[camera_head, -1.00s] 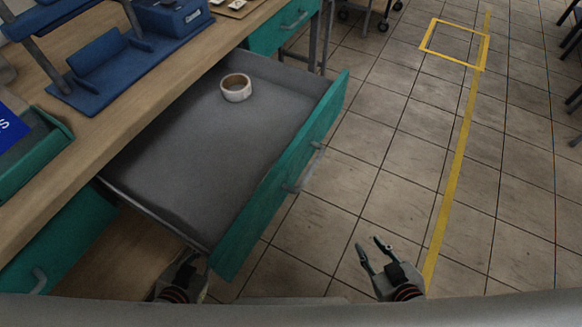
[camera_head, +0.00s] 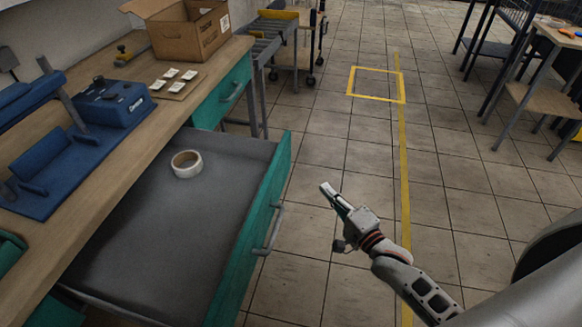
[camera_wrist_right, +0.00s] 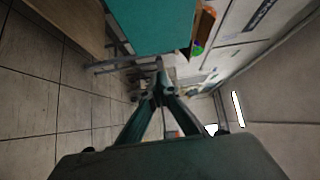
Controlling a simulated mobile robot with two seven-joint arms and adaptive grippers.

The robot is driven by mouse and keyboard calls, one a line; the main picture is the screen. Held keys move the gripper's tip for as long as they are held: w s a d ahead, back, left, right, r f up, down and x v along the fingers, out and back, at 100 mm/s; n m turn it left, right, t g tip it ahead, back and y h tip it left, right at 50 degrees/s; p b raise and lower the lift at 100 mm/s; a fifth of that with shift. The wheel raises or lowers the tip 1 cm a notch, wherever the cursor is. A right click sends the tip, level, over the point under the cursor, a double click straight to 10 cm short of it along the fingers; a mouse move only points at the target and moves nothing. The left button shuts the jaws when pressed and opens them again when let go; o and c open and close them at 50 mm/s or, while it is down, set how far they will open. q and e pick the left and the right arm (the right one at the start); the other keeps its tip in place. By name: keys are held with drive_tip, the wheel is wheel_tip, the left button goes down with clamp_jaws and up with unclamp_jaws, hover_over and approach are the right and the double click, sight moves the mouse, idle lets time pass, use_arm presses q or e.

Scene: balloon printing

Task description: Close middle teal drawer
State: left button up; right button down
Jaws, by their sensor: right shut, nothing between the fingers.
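The middle teal drawer (camera_head: 248,245) is pulled far out of the workbench, with its grey inside showing. Its front carries a metal handle (camera_head: 270,232). A roll of tape (camera_head: 186,164) lies in the drawer near its far side. My right gripper (camera_head: 326,189) is shut and empty, in the air to the right of the drawer front and apart from it. In the right wrist view its fingers (camera_wrist_right: 160,88) meet at the tips, below a teal panel (camera_wrist_right: 150,25); I cannot tell which drawer that is. My left gripper is out of view.
Another teal drawer (camera_head: 222,92), farther along the bench, is shut. The wooden worktop (camera_head: 135,150) holds a cardboard box (camera_head: 187,30), a blue device (camera_head: 112,103) and a board with small white cards (camera_head: 178,83). Tiled floor (camera_head: 375,170) is free to the right.

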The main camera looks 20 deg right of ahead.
drive_tip(key=b, duration=0.1)
approach(289, 158)
drive_tip(key=w+d, duration=0.2)
drive_tip(key=w, duration=0.1)
drive_tip(key=w+a, duration=0.1)
drive_tip(key=a, duration=0.1)
drive_tip(key=shift+w+a+r+b, duration=0.15)
drive_tip(key=shift+w+a+b, duration=0.2)
drive_tip(key=shift+w+a, duration=0.25)
drive_tip(key=shift+a, duration=0.05)
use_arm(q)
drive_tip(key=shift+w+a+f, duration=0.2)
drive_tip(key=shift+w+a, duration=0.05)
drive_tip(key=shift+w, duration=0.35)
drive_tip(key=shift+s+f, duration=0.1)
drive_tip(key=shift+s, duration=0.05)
